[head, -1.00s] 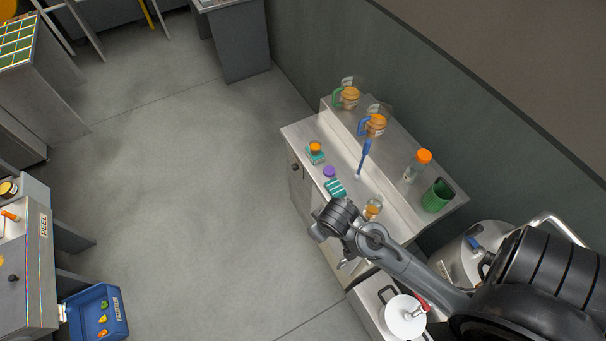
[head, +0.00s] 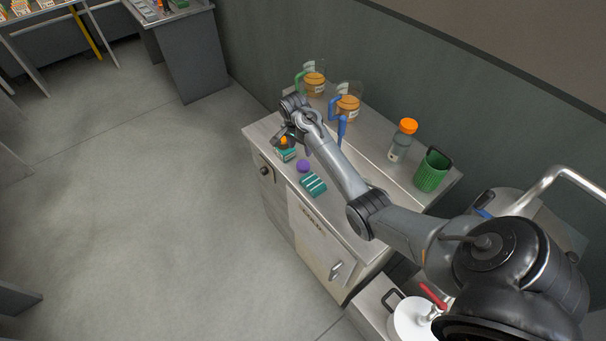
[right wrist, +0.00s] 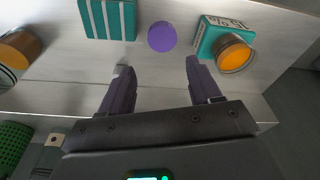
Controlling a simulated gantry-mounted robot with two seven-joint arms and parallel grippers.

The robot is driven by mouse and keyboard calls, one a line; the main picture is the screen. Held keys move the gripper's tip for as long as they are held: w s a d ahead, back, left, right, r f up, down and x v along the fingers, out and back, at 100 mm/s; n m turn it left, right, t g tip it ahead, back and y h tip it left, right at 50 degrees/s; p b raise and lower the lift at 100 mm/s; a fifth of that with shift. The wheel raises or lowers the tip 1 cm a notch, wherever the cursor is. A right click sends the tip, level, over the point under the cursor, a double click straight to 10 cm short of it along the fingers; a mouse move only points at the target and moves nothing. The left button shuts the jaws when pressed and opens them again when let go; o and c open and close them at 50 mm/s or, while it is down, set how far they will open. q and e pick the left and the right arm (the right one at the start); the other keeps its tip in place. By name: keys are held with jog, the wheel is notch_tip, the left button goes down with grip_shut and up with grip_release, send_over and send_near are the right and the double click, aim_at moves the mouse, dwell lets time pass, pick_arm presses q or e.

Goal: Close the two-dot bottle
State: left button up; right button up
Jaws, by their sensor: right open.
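I cannot make out two dots on any bottle. A purple round cap (head: 303,166) lies on the steel counter; it also shows in the right wrist view (right wrist: 162,36). A small jar with an orange top or contents (right wrist: 233,55) sits at a teal labelled block (right wrist: 207,35), right of the cap in that view. Another orange jar or bottle (right wrist: 20,52) is at the left of the wrist view; my arm hides it in the head view. My right gripper (right wrist: 157,66) is open and empty, its fingertips short of the purple cap in the picture. My left gripper is out of view.
A teal striped block (head: 313,185) lies beside the cap. Two handled jugs, green-handled (head: 314,84) and blue-handled (head: 347,107), stand at the back. An orange-capped bottle (head: 403,140) and a green bin (head: 432,172) stand at the back right.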

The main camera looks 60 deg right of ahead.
jog(key=shift+w+d+f+m+b, duration=0.25)
jog(key=shift+d+m+b, duration=0.1)
jog(key=shift+d+m, duration=0.25)
send_over(303, 165)
jog(key=shift+w+a+f+b, duration=0.1)
jog(key=shift+f+b, duration=0.15)
jog(key=shift+f, duration=1.15)
jog(key=shift+w+a+f+b, duration=0.1)
jog(key=shift+f+b, duration=0.1)
jog(key=shift+f, duration=1.2)
jog(key=shift+f, duration=0.3)
jog(key=shift+s+d+f+b, duration=0.15)
jog(key=shift+f+b, duration=0.2)
jog(key=shift+f, duration=0.8)
jog(key=shift+s+d+f+b, duration=0.1)
jog(key=shift+f+b, duration=0.2)
jog(key=shift+f, duration=0.85)
jog(key=shift+w, duration=0.1)
jog(key=shift+c, duration=0.3)
